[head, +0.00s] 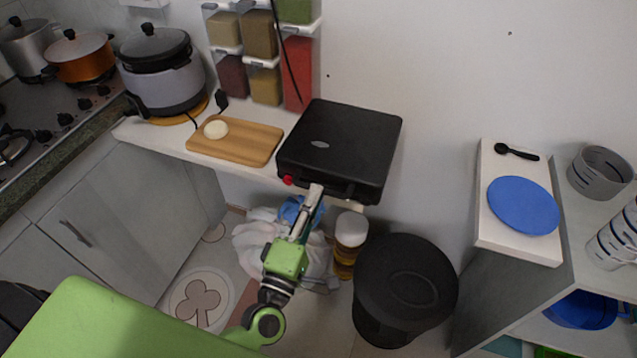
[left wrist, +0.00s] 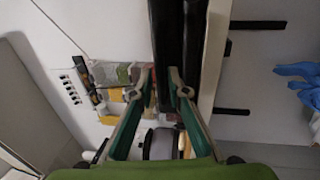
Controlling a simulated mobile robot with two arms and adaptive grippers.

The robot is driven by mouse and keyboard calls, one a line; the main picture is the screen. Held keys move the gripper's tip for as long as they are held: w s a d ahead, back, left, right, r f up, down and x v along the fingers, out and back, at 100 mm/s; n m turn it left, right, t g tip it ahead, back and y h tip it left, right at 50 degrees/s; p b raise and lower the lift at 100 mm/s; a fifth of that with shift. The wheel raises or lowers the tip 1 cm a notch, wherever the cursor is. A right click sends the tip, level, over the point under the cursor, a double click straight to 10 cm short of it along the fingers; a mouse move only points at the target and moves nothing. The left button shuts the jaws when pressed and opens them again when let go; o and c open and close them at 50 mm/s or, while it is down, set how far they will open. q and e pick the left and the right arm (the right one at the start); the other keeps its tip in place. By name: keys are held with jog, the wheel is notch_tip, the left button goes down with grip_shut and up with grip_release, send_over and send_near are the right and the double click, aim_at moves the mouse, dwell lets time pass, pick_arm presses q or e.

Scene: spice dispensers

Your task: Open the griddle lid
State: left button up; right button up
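The black griddle (head: 340,148) sits on the white counter with its lid (head: 345,135) down. A red knob (head: 288,180) shows at its front left corner. My left gripper (head: 316,192) is at the front edge of the griddle, just right of the knob. In the left wrist view the griddle (left wrist: 193,45) runs down from the top, seen edge-on. The fingers of my left gripper (left wrist: 163,85) are drawn in on either side of a black front part of the lid. The exact contact is partly hidden. My right gripper is not in view.
A wooden board (head: 235,142) with a white round item (head: 216,129) lies left of the griddle. Spice dispensers (head: 262,50) hang behind. A black bin (head: 405,285) stands below right. The wall above the griddle is clear.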

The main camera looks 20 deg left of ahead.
pick_arm(q)
jog(key=shift+w+r, duration=0.2)
jog(key=shift+w, duration=1.3)
jog(key=shift+c, duration=0.4)
grip_shut()
jog(key=shift+r+p, duration=0.15)
jog(key=shift+p, duration=0.15)
